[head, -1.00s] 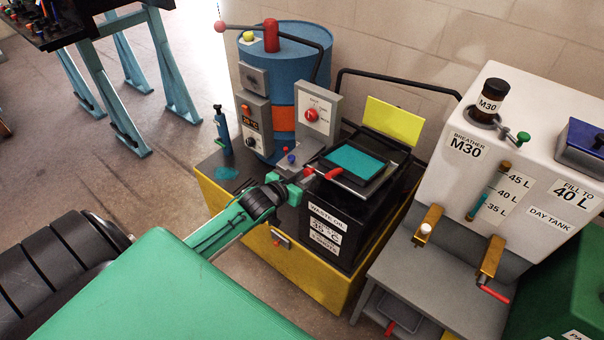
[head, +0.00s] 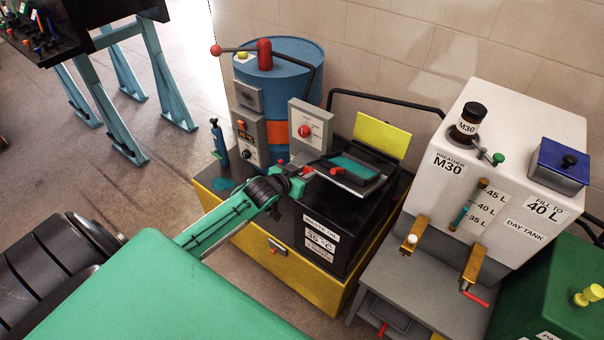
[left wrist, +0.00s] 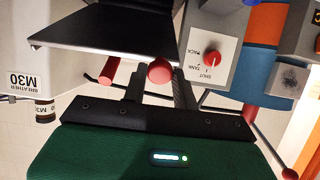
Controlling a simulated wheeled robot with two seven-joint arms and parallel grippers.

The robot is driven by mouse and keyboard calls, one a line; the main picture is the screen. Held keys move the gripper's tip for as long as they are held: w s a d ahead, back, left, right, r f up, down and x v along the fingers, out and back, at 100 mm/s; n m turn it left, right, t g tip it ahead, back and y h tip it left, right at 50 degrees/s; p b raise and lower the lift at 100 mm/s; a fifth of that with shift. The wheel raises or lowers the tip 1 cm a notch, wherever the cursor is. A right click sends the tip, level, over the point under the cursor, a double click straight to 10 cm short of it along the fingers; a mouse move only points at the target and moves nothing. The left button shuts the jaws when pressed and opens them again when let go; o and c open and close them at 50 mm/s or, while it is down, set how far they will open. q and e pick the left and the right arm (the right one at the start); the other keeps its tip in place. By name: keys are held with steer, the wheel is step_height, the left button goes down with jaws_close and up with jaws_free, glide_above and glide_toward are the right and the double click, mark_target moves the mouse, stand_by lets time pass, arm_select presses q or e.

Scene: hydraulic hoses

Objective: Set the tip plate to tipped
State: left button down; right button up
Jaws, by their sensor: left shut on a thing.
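The tip plate (head: 375,183) is a dark plate on top of the black waste oil box (head: 300,240). Teal fluid (head: 358,168) shows on or behind it. The plate looks tilted, its near side raised. In the left wrist view its dark face (left wrist: 100,30) fills the upper left. My left gripper (head: 301,173) is at the plate's near left edge, shut on a red handle (head: 307,170). That handle's round red end (left wrist: 160,71) shows between the fingers in the left wrist view. A second red grip (head: 338,171) sits farther right. My right gripper is not in view.
A blue drum (head: 290,75) with a red-knobbed lever and a grey selector panel (head: 312,120) stand close behind. A yellow panel (head: 382,135) rises behind the plate. A white day tank (head: 500,150) stands right. Floor at left is open.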

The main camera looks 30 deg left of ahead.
arm_select(q)
steer(key=shift+w+a+r, duration=0.1)
steer(key=shift+w+r, duration=0.2)
steer(key=shift+r, duration=0.4)
steer(key=c, duration=1.2)
jaws_free()
steer(key=shift+c, duration=0.2)
steer(key=shift+o, duration=0.7)
steer(key=shift+f, duration=0.3)
steer(key=shift+s, duration=0.1)
steer(key=shift+s, duration=0.15)
steer(key=d+b+v, duration=0.1)
steer(key=b+v, duration=0.2)
steer(key=v, duration=1)
steer(key=shift+s+a, duration=0.2)
steer(key=shift+a, duration=0.15)
